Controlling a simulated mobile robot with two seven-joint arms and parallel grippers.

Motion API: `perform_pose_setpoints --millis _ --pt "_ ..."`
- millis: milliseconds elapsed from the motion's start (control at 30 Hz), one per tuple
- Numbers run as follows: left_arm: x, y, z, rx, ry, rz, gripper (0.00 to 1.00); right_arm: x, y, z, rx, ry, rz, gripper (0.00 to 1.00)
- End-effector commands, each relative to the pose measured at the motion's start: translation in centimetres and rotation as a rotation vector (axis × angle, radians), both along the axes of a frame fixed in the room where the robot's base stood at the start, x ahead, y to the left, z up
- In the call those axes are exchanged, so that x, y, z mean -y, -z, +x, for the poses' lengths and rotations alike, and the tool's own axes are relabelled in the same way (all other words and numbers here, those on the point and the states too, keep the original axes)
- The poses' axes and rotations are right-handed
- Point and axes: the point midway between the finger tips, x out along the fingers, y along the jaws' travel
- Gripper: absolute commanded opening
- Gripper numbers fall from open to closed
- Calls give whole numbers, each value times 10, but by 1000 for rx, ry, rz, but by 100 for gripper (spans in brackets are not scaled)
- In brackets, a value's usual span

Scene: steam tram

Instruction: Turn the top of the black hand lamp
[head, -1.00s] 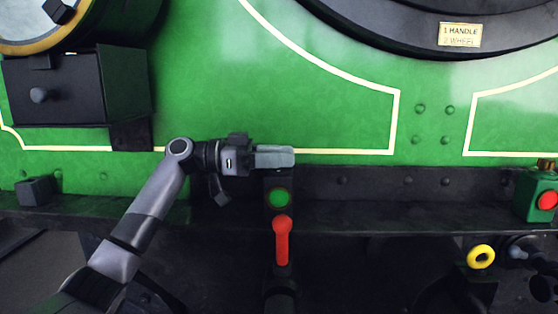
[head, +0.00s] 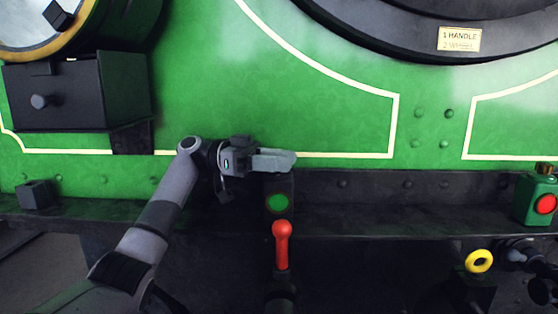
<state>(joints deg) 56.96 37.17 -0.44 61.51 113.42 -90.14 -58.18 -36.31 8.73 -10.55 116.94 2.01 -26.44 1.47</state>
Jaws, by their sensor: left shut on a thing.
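The black hand lamp (head: 279,186) stands upright on the dark ledge near the picture's middle. A round green lens (head: 278,203) is on its front. My left gripper (head: 284,160) reaches in from the left and is shut on the top of the lamp. Its fingers lie across the lamp's top and hide most of it. My right gripper is not in view.
A red-knobbed lever (head: 282,244) stands just below the lamp. A green lamp with a red lens (head: 545,204) is at the right end of the ledge (head: 400,222). A black box (head: 80,90) juts out at upper left. The ledge between the lamps is clear.

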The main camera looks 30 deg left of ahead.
Motion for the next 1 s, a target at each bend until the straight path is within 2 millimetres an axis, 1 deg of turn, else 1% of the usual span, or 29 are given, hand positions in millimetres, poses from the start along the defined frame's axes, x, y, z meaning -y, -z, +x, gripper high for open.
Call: perform_pose_setpoints --millis 67,100,133,167,400,500,567,800,900,1000 --pt "0 0 0 -1 0 2 6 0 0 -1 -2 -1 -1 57" --pt "0 0 0 -2 0 2 47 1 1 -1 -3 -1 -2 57" --pt "0 0 0 -2 0 2 56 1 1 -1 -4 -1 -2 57" --pt "0 0 0 -2 0 2 58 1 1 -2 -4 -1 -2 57" --pt "0 0 0 -1 -1 1 58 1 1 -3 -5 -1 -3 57" --pt "-5 0 -1 -1 -3 1 58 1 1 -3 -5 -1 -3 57" --pt "-11 0 -3 -1 -4 1 58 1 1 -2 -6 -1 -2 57" --pt "-48 -1 -17 0 -4 -1 58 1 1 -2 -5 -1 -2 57" --pt "-59 0 -20 -2 -3 -1 58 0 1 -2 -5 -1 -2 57" --pt "-66 0 -23 -1 -2 1 58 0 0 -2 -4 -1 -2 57"
